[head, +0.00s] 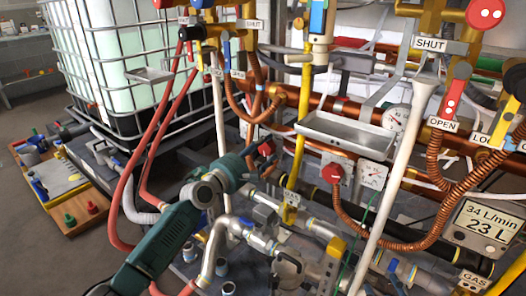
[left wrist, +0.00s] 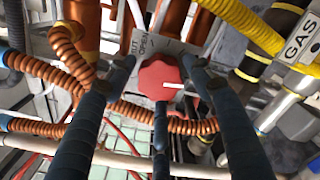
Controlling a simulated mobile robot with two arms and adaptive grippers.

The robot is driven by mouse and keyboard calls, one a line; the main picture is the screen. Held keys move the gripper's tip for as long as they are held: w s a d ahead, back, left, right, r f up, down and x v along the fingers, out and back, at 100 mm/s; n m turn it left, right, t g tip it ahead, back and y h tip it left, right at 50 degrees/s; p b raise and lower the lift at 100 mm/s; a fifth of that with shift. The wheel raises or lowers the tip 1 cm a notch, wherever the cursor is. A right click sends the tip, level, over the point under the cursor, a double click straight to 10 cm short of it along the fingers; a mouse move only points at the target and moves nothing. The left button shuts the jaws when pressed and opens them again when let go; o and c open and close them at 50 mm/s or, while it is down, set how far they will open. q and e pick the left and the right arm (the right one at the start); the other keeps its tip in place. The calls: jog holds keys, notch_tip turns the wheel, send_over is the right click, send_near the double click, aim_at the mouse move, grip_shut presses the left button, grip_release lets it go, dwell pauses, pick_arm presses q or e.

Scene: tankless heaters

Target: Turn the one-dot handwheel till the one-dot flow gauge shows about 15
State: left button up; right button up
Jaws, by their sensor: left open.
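A red handwheel (left wrist: 158,80) with a pale mark sits in front of a grey plate lettered OPEN in the left wrist view. My left gripper (left wrist: 160,74) is open, its dark fingers spread around the wheel; I cannot tell whether they touch it. In the head view my left gripper (head: 268,160) reaches from the lower left to a small red part (head: 266,148), mostly hidden by the fingers. A round white gauge (head: 372,175) is beside another red handwheel (head: 333,173); a second gauge (head: 396,119) is higher. Their readings and any dots are too small to read.
A digital display (head: 485,222) reads 34 L/min and 23 L. A grey metal tray (head: 350,137), a white slanted pipe (head: 400,170) and corrugated copper hoses (head: 390,240) crowd the right. A caged white tank (head: 125,50) stands left. Bare floor shows at the far left.

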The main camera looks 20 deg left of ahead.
pick_arm(q)
jog(key=c, duration=0.9)
jog(key=shift+m, duration=0.3)
pick_arm(e)
jog(key=shift+r, duration=0.1)
pick_arm(q)
jog(key=shift+m, duration=0.6)
jog(key=m+b, duration=0.1)
jog(key=m, duration=0.4)
jog(key=shift+f, duration=0.1)
jog(key=m+b, duration=0.1)
jog(key=m, duration=0.4)
jog(key=shift+m, duration=0.3)
jog(key=m, duration=0.2)
jog(key=shift+f+m+b, duration=0.1)
jog(key=shift+m+b, duration=0.2)
jog(key=shift+b, duration=0.1)
jog(key=shift+m, duration=1.2)
pick_arm(e)
notch_tip(320, 180, up, 15)
jog(key=a+t+y, duration=0.2)
jog(key=t, duration=0.5)
jog(key=shift+w+t+y, duration=0.3)
jog(key=shift+y, duration=0.1)
jog(key=shift+r, duration=0.15)
